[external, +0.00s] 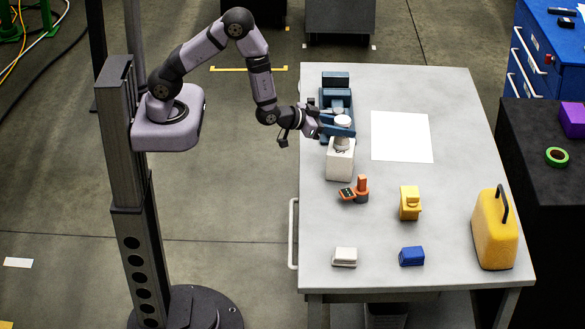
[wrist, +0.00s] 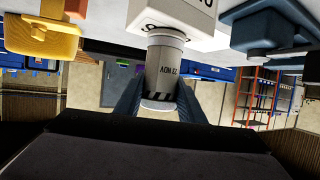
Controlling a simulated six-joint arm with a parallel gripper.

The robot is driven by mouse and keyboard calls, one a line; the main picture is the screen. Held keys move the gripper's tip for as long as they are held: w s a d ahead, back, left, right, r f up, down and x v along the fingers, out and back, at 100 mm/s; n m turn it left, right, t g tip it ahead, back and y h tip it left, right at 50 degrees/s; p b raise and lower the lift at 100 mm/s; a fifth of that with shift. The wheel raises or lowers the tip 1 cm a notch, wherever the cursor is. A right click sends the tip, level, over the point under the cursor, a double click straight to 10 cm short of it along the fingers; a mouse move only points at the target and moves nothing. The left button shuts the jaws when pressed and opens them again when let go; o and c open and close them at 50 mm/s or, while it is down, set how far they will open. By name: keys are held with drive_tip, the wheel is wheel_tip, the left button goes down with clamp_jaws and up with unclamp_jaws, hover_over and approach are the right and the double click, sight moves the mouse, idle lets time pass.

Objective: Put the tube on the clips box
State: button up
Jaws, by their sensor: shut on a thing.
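The tube (wrist: 162,72) is a pale grey cylinder with dark lettering and a black-striped band. In the wrist view it sits between my two fingers (wrist: 160,100), which are shut on it. In the external view my gripper (external: 325,125) reaches in from the left. The tube (external: 342,123) stands upright there over a white box (external: 340,165), with its pale round end up. The wrist view, which is upside down, shows the tube's other end at the white box (wrist: 175,14). The box's lettering is cut off. I cannot tell whether tube and box touch firmly.
A blue fixture (external: 336,98) stands just behind the white box. An orange tool (external: 358,190), a yellow part (external: 410,203), a small white block (external: 344,257), a blue block (external: 412,256) and a yellow canister (external: 494,235) stand nearer. White paper (external: 402,137) lies to the right.

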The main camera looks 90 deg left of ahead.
drive_tip(key=shift+f, duration=0.2)
drive_tip(key=o, duration=1.1)
drive_tip(key=shift+r, duration=0.1)
drive_tip(key=shift+r, duration=0.15)
drive_tip(key=v, duration=0.8)
drive_tip(key=shift+w+r, duration=0.1)
drive_tip(key=shift+r, duration=0.05)
drive_tip(key=shift+p, duration=0.7)
